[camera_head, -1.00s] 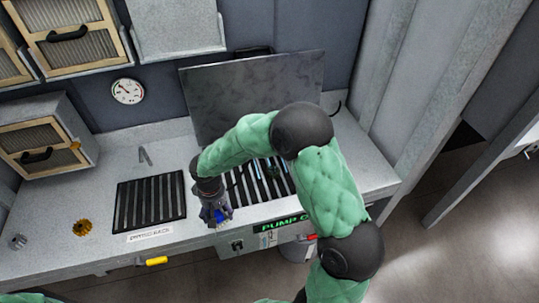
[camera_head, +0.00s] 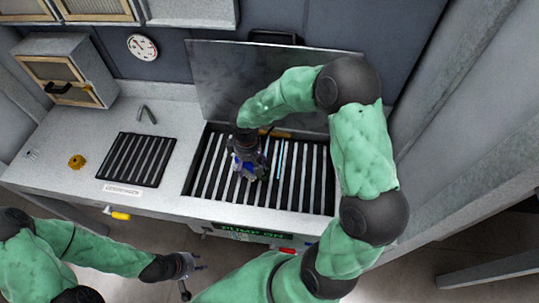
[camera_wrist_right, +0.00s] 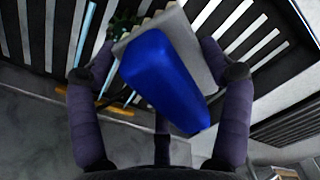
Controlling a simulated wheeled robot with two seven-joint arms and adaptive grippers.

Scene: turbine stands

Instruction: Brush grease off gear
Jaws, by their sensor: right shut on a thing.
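My right gripper (camera_head: 248,172) is over the slatted sink basin (camera_head: 316,185). It is shut on a brush with a blue handle (camera_wrist_right: 165,80), which lies between both fingers in the right wrist view. The pale grey end of the brush (camera_wrist_right: 197,52) is over the slats. A dark greenish toothed thing (camera_wrist_right: 122,22) shows partly behind the brush; I cannot tell whether they touch. A golden gear (camera_head: 76,161) and a silver gear (camera_head: 31,154) lie on the counter at left. My left gripper (camera_head: 194,279) is open and empty in front of the counter.
A raised grey panel (camera_head: 235,80) stands behind the basin. A second slatted grate (camera_head: 138,160) lies left of it. A green "PUMP ON" display (camera_head: 250,232) is on the front. A yellow handle (camera_head: 120,215) sticks out below the counter edge.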

